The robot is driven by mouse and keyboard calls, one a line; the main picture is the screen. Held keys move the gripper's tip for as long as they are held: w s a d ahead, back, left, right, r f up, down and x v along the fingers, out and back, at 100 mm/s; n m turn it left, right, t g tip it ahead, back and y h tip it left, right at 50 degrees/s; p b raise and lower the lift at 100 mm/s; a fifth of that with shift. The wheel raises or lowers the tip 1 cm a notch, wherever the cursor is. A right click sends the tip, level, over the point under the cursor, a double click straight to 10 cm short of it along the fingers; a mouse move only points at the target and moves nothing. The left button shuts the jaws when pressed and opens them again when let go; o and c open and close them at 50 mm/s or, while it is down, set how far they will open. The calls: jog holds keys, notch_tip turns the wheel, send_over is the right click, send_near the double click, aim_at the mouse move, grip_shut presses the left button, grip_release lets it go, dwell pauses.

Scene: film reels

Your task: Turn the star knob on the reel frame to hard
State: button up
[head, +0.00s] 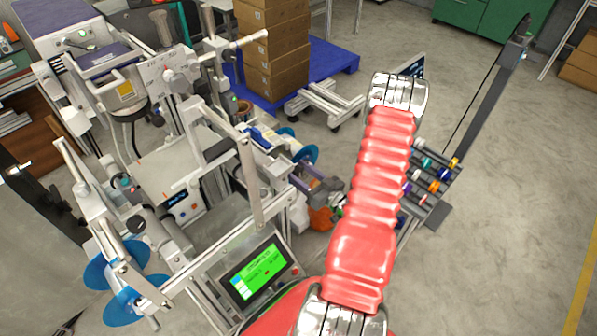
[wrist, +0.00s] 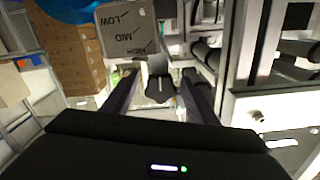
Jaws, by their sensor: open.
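A grey dial plate (wrist: 122,32) in the wrist view has marks that seem to read LOW, MID and HIGH; I cannot make out the word "hard". Just below it in the picture, a grey part with a dark tip (wrist: 158,90) projects between my fingers; it may be the star knob or its pointer, but its star shape does not show clearly. My gripper (wrist: 161,77) is open, one finger on each side of this part, with visible gaps. In the head view, the dial is not discernible, and my red arm covers part of the area to the right of the reel frame (head: 250,185).
A lit green screen (head: 257,266) stands at the frame's front. Blue reels (head: 118,265) hang at lower left. Stacked cartons (head: 275,45) stand on a blue pallet (head: 335,57) behind. A rack of coloured rollers (head: 432,175) stands right of my arm. Open floor lies further right.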

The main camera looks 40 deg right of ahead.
jog(key=shift+s, duration=0.1)
jog(key=s, duration=1.3)
jog(key=shift+s+d, duration=0.2)
jog(key=shift+s, duration=0.1)
jog(key=n, duration=0.4)
jog(key=shift+r, duration=0.1)
jog(key=shift+w, duration=0.15)
dwell(0.5)
jog(key=shift+w+a, duration=0.2)
jog(key=shift+w, duration=6.6)
jog(key=shift+c, duration=0.5)
